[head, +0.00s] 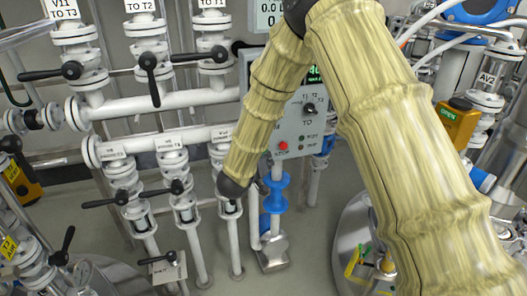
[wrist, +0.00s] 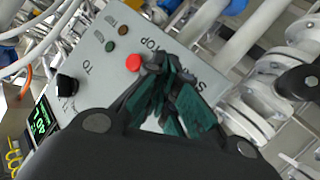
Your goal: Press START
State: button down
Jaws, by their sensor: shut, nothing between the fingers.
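The grey control panel (head: 290,125) stands in the middle of the head view, partly covered by my arm. Its red button (head: 283,145) is at the lower left, with STOP lettering below it. In the wrist view the panel (wrist: 100,65) is tilted, and the red button (wrist: 133,62) shows just left of my fingertips. Lettering for START and STOP is partly visible beside the fingers. The START button itself is not clearly visible; my fingers cover that part of the panel. My gripper (wrist: 161,68) is shut and empty, its tips close over the panel face; contact cannot be told.
White valve pipes with black handles (head: 150,68) fill the left. An orange OPEN box (head: 457,122) is at right.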

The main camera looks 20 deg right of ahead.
jog(key=shift+w+p, duration=0.5)
jog(key=shift+w, duration=0.45)
dwell(1.7)
jog(key=shift+s, duration=0.2)
jog(key=shift+s+p, duration=0.3)
jog(key=shift+s, duration=0.45)
jog(key=s+p, duration=0.1)
jog(key=s, duration=0.4)
dwell(0.5)
